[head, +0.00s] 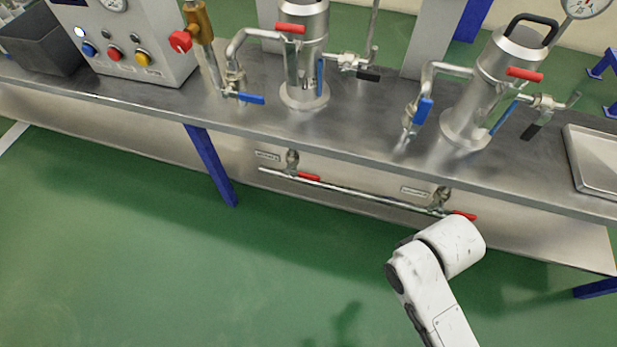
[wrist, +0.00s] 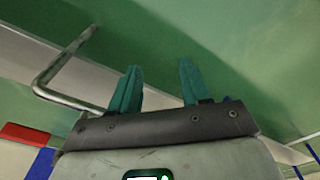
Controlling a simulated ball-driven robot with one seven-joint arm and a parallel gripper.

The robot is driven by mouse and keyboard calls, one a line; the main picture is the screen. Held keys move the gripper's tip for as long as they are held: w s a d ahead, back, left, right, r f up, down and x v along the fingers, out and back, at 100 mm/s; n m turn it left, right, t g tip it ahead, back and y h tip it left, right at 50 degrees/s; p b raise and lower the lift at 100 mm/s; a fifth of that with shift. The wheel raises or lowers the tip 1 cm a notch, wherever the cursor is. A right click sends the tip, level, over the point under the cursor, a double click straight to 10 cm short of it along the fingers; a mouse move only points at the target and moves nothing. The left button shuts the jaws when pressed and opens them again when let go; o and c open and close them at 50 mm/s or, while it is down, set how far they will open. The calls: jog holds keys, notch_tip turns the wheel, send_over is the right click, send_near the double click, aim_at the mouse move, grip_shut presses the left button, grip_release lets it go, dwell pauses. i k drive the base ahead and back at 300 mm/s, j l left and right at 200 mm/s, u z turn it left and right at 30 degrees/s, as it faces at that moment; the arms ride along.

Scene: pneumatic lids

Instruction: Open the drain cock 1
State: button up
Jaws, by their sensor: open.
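Two drain cocks with red lever handles sit on a pipe under the bench front, a left one (head: 293,160) and a right one (head: 440,197). Their labels are too small to read, so I cannot tell which is number 1. Their red levers (head: 308,177) and (head: 464,215) both lie roughly along the pipe. My gripper (wrist: 158,88) has two teal fingers, apart and with nothing between them. In the head view my white arm reaches up close to the right lever and hides the gripper. A red piece (wrist: 25,133) shows at the left of the wrist view, apart from the fingers.
A bent metal pipe (wrist: 62,92) is left of my fingers. The steel bench (head: 340,130) carries two steel vessels (head: 305,60) and (head: 488,85) with valves, a control box (head: 140,45) and a tray (head: 595,160). A blue leg (head: 210,165) stands left. The green floor in front is clear.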

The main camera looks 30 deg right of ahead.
aim_at(309, 177)
jog(key=i+j, duration=0.55)
jog(key=i+j+z, duration=0.1)
jog(key=j+z, duration=0.15)
jog(key=j, duration=0.25)
